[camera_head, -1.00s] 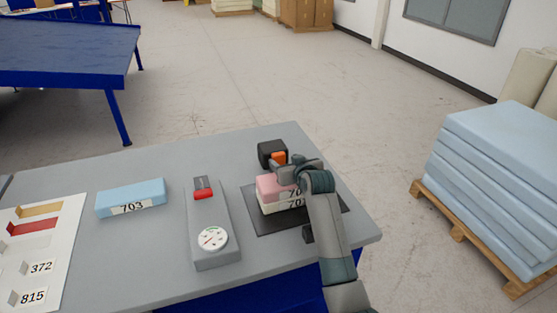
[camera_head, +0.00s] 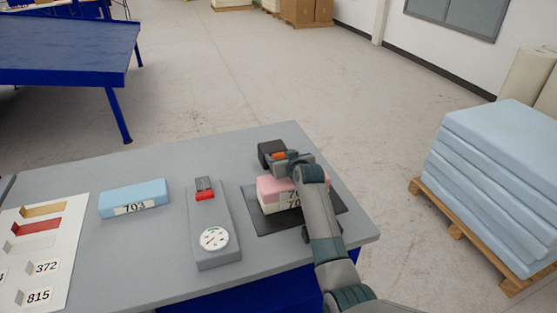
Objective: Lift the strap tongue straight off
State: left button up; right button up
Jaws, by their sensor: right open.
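An orange piece (camera_head: 279,156) shows at the front of a black block (camera_head: 268,149) at the back of the dark mat; I cannot tell for sure whether it is the strap tongue. My right gripper (camera_head: 284,160) is open and right at the orange piece, partly covering it. Contact between them cannot be made out. A pink foam block (camera_head: 268,189) lies on a white one (camera_head: 270,207) in front of the black block, with their labels partly hidden by my right arm. My left gripper is not in view.
A blue block labelled 703 (camera_head: 133,197) lies farther left, beside a white board (camera_head: 60,265) with coloured pieces. Blue foam sheets (camera_head: 490,190) are stacked on a pallet at right.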

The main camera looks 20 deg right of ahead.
jog(key=shift+c, duration=0.4)
jog(key=c, duration=1.1)
jog(key=shift+o, duration=0.2)
jog(key=shift+r+b, duration=0.45)
jog(key=shift+r, duration=0.4)
jog(key=s+d+r+b, duration=0.4)
jog(key=s+d+r, duration=0.1)
jog(key=d+r, duration=0.4)
jog(key=shift+s+d+r+b, duration=0.2)
jog(key=shift+s+d+b, duration=0.15)
jog(key=shift+d, duration=0.25)
